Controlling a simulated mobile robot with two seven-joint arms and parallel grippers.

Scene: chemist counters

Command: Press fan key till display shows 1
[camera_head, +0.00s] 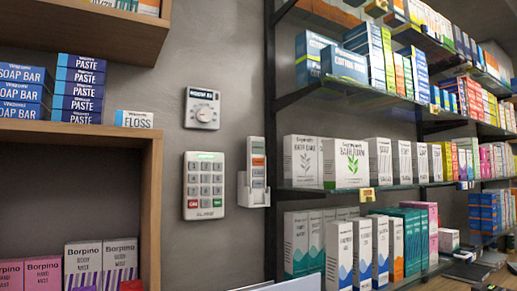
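A white keypad (204,186) is fixed to the grey wall, with rows of grey keys, a red key at lower left and a green key at lower right. A pale green strip, perhaps its display, runs along its top; I can read no digit there. Right of it, a slim white remote-like unit (257,160) with dark and orange key areas sits in a white wall holder (252,196). Its labels are too small to read, so I cannot tell which key is the fan key. Neither of my grippers is in view.
A dial unit (202,109) is on the wall above the keypad. A wooden shelf (152,215) with soap, paste and floss boxes stands at left. Glass shelves (345,190) full of boxes fill the right.

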